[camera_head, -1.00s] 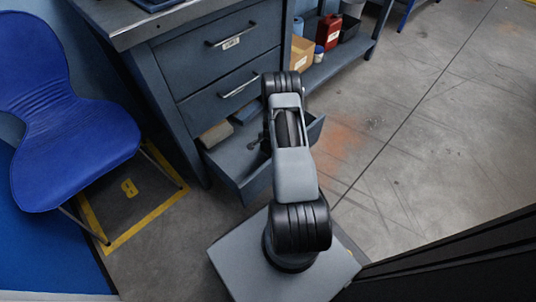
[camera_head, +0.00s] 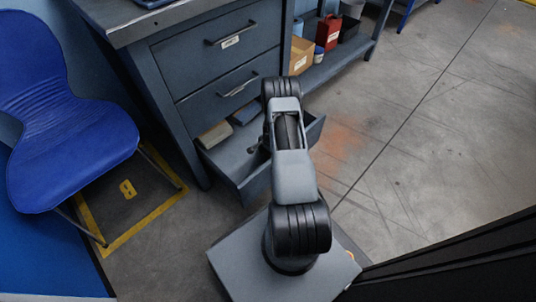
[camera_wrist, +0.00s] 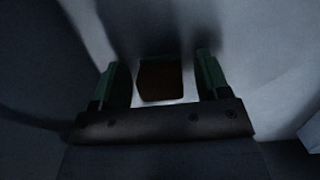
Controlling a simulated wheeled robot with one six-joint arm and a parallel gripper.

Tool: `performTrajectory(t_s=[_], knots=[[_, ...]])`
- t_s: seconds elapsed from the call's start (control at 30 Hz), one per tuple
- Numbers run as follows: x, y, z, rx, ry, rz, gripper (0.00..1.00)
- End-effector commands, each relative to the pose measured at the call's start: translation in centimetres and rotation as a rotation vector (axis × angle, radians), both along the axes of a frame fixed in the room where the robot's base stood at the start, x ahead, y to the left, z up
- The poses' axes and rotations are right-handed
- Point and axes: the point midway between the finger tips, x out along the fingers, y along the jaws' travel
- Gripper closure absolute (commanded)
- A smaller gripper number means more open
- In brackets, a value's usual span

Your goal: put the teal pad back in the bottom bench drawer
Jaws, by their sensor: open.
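The bottom bench drawer (camera_head: 222,177) is pulled out below two shut drawers. A tan block (camera_head: 214,135) and a dark blue block (camera_head: 246,114) lie at its back. I cannot pick out a teal pad for certain in either view. My arm reaches over the drawer in the head view and hides its right part; only a dark bit of my gripper shows beside the arm, low in the drawer. In the wrist view my gripper (camera_wrist: 160,80) is open, its two green-faced fingers apart. A dark brown patch shows between them, too dim to name.
A blue chair (camera_head: 70,130) stands left of the bench. A low shelf (camera_head: 325,70) at the right holds a cardboard box (camera_head: 301,55), a red can (camera_head: 328,33) and other items. Open concrete floor (camera_head: 430,130) lies to the right.

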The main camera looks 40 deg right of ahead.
Motion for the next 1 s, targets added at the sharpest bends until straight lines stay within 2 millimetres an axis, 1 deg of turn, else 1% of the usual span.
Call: performTrajectory(t_s=[0.17,0.27,0.5,0.6,0.73,0.93,0.97,1.0], knots=[[0.0,0.0,0.7,0.000,0.000,0.000,0.31],[0.1,-0.2,2.1,-0.001,-0.002,0.000,0.31],[0.3,-0.9,6.9,-0.001,-0.002,-0.001,0.31],[0.3,-1.2,8.6,-0.002,-0.002,-0.001,0.31],[0.4,-1.4,10.4,-0.001,-0.001,-0.001,0.31],[0.6,-1.5,12.3,-0.002,-0.003,0.008,0.31],[0.7,-1.4,12.8,-0.004,-0.007,0.016,0.31],[0.9,-1.2,13.7,-0.007,-0.012,0.036,0.31]])
